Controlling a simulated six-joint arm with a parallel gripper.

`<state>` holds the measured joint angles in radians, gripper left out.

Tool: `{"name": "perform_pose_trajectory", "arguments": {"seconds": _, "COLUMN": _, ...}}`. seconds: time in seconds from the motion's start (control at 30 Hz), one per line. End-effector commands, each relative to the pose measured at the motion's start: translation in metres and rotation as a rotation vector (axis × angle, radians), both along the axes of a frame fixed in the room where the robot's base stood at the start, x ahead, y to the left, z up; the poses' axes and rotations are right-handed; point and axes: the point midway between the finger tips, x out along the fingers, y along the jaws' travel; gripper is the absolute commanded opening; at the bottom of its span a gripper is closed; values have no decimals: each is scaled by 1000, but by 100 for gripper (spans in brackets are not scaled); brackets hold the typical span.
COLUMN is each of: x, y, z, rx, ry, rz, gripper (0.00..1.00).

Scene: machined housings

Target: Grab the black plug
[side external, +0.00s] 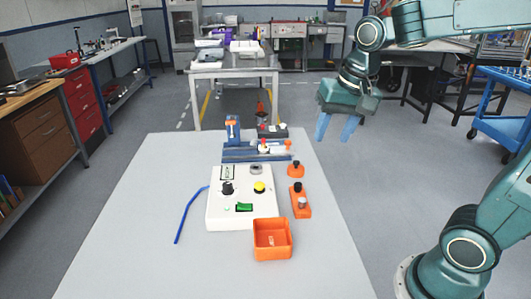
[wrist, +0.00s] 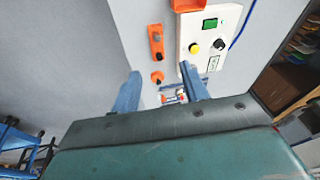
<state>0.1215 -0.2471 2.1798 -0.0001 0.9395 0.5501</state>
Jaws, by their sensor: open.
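My gripper (side external: 335,133) is open and empty, high above the table's right edge, with its two blue fingers pointing down. In the wrist view its fingers (wrist: 160,84) stand wide apart. A small black plug-like piece (side external: 297,187) stands at the back end of an orange rectangular block (side external: 301,211), behind a grey piece. The block (wrist: 156,42) and the round base (wrist: 157,78) also show in the wrist view.
A white control box (side external: 240,215) carries a black knob, a yellow button and a green switch. An orange bin (side external: 272,252) stands in front of it. A blue rod (side external: 190,215) lies left. Blue fixtures (side external: 255,152) stand behind. The table's right front is clear.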

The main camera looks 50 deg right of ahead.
Motion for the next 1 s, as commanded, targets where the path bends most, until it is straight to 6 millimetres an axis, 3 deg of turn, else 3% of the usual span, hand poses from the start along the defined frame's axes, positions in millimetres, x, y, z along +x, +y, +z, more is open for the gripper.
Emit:
{"name": "perform_pose_trajectory", "arguments": {"seconds": 0.37, "x": 65, "y": -34, "z": -34, "rx": 82, "ry": 117, "rz": -370, "gripper": 45}}
{"name": "perform_pose_trajectory", "arguments": {"seconds": 0.6, "x": 101, "y": -58, "z": -68, "rx": 117, "ry": 186, "rz": -605, "gripper": 45}}
{"name": "perform_pose_trajectory", "arguments": {"seconds": 0.8, "x": 119, "y": -74, "z": -92, "rx": 134, "ry": 226, "rz": -750, "gripper": 45}}
{"name": "perform_pose_trajectory", "arguments": {"seconds": 1.0, "x": 126, "y": -80, "z": -101, "rx": 139, "ry": 239, "rz": -807, "gripper": 45}}
